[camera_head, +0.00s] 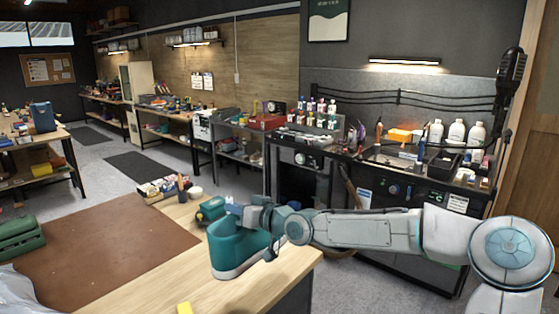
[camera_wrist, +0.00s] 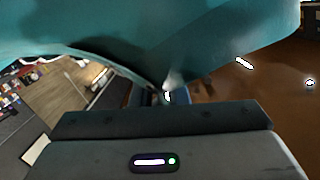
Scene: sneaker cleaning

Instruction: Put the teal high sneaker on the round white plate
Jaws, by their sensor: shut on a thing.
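The teal high sneaker (camera_head: 232,251) with its pale sole is at the right end of the wooden table, upright, toe not clearly made out. My gripper (camera_head: 254,217) is shut on its upper part. I cannot tell whether the sole touches the table or hangs just above it. In the wrist view the teal upper (camera_wrist: 220,45) fills the top of the picture, close to my gripper (camera_wrist: 165,100), and hides much of the fingers. I cannot make out the round white plate in either view.
A brown mat (camera_head: 95,250) covers the middle of the table, with a green case (camera_head: 20,238) at its left. A tray of small bottles (camera_head: 160,188) and a small white cup (camera_head: 195,192) stand at the back edge.

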